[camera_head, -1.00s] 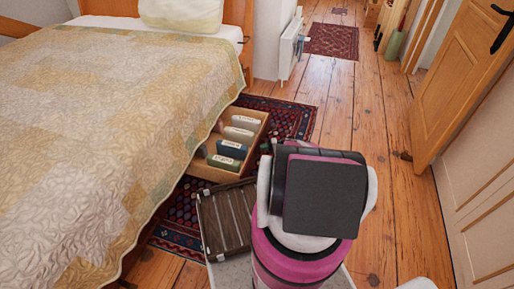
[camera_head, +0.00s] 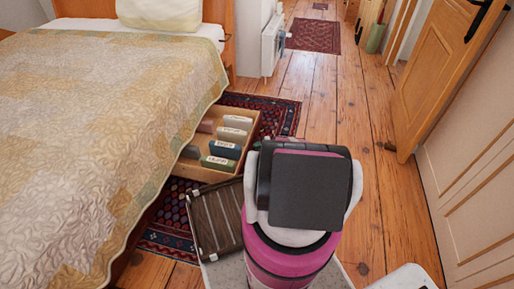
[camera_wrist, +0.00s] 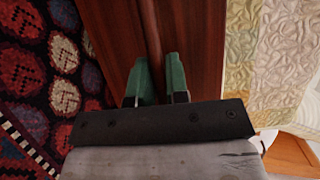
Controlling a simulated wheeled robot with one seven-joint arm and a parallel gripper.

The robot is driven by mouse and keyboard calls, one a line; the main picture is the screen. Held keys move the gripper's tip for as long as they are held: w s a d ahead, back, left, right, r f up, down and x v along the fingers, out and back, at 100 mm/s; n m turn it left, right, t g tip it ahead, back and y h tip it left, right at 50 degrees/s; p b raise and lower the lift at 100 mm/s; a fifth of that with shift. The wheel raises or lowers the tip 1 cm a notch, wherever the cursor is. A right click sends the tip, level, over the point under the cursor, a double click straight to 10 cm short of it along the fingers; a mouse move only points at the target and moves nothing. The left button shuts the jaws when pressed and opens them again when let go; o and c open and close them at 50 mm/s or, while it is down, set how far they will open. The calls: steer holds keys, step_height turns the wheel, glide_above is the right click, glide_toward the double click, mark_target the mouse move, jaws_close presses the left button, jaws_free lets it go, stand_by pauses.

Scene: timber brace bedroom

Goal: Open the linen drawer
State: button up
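The linen drawer (camera_head: 256,130) is a light wooden box that sticks out from under the left bed onto the rug. Several labelled bundles in white, blue, green and reddish tones lie in it. Its inner end is hidden under the quilt. In the wrist view, the green fingers of my gripper (camera_wrist: 159,82) stand on both sides of a thin brown bar (camera_wrist: 150,25), which looks like a handle, in front of a dark red-brown panel (camera_wrist: 193,40). The fingers appear closed on the bar, though the contact is partly hidden.
The bed with its patchwork quilt (camera_head: 90,130) fills the left. A patterned rug (camera_head: 281,115) lies under the drawer. A dark slatted tray (camera_head: 215,215) sits beside my body. A wooden door (camera_head: 440,75) stands at the right. Bare floorboards (camera_head: 345,115) lie between.

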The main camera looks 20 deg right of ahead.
steer(key=o, duration=0.3)
steer(key=v, duration=1.1)
steer(key=shift+a, duration=0.1)
steer(key=s+a+r+n+g+h, duration=0.1)
steer(key=s+a+r+g+h, duration=0.25)
steer(key=a+r, duration=0.75)
steer(key=s+a+r+n+g+h, duration=0.15)
steer(key=s+a+r+h, duration=0.3)
steer(key=a+r, duration=0.75)
steer(key=s+a+r+h, duration=0.3)
steer(key=s+a+r, duration=0.2)
steer(key=s+r, duration=0.2)
steer(key=s+a+r+t+h, duration=0.1)
steer(key=s+a+r+h, duration=0.3)
steer(key=r, duration=0.8)
steer(key=s+a+n, duration=0.1)
steer(key=s+a, duration=0.1)
steer(key=s, duration=0.2)
steer(key=shift+s+r+t+h, duration=0.25)
steer(key=shift+r+t+h, duration=0.05)
steer(key=shift+r, duration=0.05)
